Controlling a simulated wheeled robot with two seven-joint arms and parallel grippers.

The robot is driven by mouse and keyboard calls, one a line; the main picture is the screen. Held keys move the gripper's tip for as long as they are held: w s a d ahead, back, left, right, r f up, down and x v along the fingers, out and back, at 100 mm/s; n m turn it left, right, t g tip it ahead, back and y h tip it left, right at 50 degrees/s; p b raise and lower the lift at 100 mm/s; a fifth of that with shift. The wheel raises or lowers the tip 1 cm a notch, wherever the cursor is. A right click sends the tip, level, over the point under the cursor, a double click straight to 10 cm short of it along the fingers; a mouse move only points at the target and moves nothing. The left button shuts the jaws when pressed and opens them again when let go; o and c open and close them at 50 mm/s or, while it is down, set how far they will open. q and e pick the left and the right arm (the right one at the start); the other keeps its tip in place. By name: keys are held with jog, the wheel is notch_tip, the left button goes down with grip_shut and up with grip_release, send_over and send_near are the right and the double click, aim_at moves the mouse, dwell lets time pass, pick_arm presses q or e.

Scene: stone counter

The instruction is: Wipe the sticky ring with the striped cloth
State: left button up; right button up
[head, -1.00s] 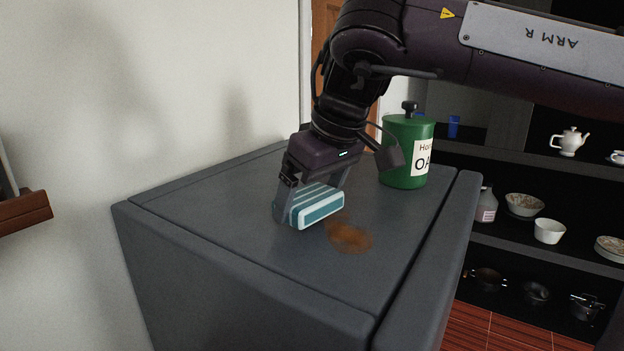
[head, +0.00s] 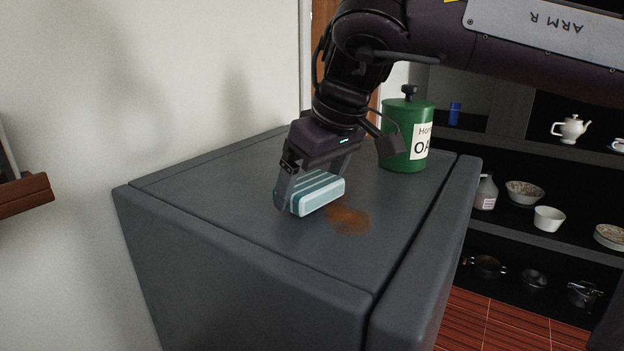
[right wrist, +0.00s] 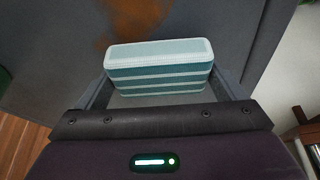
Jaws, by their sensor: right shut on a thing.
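The striped cloth (head: 317,192) is a folded block in teal and pale blue. My right gripper (head: 312,190) is shut on it, with a finger on either side, at the counter top. The cloth also shows between the fingers in the right wrist view (right wrist: 160,66). In the right wrist view the smear (right wrist: 130,22) lies just beyond the cloth. Whether the cloth touches the counter is hard to tell. My left gripper is out of view.
The dark grey counter (head: 250,240) is mostly bare around the smear. A green lidded canister (head: 407,135) stands at the back right. Beyond the right edge are shelves with a teapot (head: 570,129), bowls (head: 548,218) and pots. A pale wall runs along the left.

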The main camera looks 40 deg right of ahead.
jog(key=shift+f+b, duration=0.55)
jog(key=shift+f, duration=0.1)
